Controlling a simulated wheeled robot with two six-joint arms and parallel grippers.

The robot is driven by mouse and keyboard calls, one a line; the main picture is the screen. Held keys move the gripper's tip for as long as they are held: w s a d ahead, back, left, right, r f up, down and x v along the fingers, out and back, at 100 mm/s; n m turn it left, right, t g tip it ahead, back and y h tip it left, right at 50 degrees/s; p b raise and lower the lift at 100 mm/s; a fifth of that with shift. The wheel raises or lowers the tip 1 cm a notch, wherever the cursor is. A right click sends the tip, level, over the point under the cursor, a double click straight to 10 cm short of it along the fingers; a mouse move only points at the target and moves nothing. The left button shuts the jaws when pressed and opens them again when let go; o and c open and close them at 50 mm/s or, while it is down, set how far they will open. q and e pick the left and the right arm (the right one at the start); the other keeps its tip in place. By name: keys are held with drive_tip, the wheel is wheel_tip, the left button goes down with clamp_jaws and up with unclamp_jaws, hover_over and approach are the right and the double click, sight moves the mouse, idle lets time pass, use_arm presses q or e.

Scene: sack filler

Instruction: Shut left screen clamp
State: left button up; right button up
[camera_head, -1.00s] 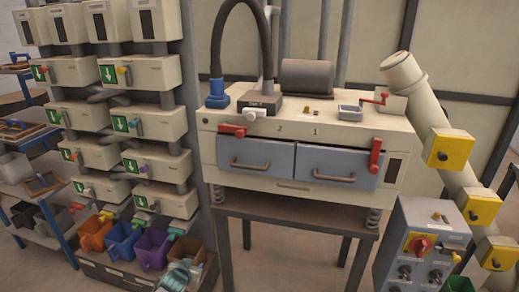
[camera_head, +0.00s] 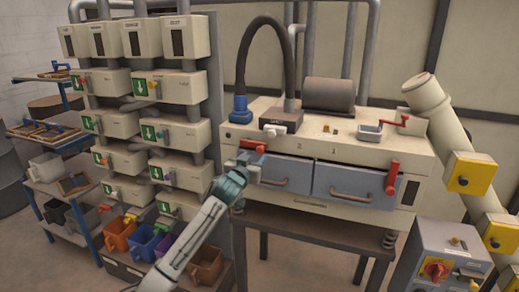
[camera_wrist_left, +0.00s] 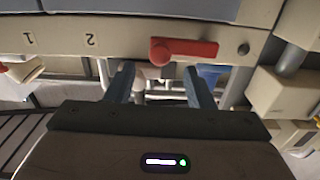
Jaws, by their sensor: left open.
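The left screen clamp (camera_head: 253,146) is a red handle lying nearly level at the upper left of the screen box (camera_head: 420,160). It also shows in the left wrist view (camera_wrist_left: 188,49), level, just beyond the fingertips. My left gripper (camera_head: 249,166) is in front of the box, close to this clamp and a little below it. Its two blue-grey fingers (camera_wrist_left: 158,75) are apart with nothing held between them. I cannot tell whether a finger touches the handle. The right screen clamp (camera_head: 392,177) is red and upright. My right gripper is not in view.
A black hose (camera_head: 240,65) rises from the box top. A rack of cream bins (camera_head: 110,123) stands left, with coloured tubs (camera_head: 120,233) below. A grey control panel (camera_head: 445,260) stands at the lower right.

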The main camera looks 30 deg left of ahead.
sight(259, 151)
use_arm(q)
drive_tip(key=shift+p+x, duration=0.75)
drive_tip(key=shift+x, duration=1.8)
drive_tip(key=shift+d, duration=0.1)
drive_tip(key=shift+c, duration=0.5)
clamp_jaws()
